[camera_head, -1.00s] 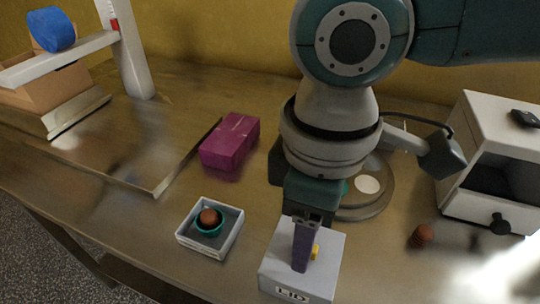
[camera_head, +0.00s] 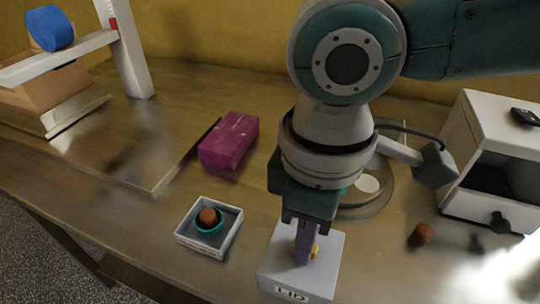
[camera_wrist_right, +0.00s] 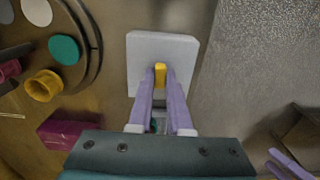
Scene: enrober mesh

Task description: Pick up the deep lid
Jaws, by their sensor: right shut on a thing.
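The deep lid (camera_head: 283,264) is a light grey box with the label LID on its front face. It sits at the front edge of the table in the head view, and its pale top also shows in the right wrist view (camera_wrist_right: 180,48). A small yellow knob (camera_wrist_right: 160,74) stands on its top. My right gripper (camera_head: 305,255) points down over the lid, with its purple fingers on either side of the knob. In the right wrist view the fingertips (camera_wrist_right: 160,72) are closed against the knob. My left gripper is not in the head view.
An open grey box (camera_head: 187,238) with a teal ring and brown ball stands left of the lid. A magenta box (camera_head: 229,141) lies behind it. A brown piece (camera_head: 420,235) and a white machine (camera_head: 465,205) are at the right. The table's front edge is close.

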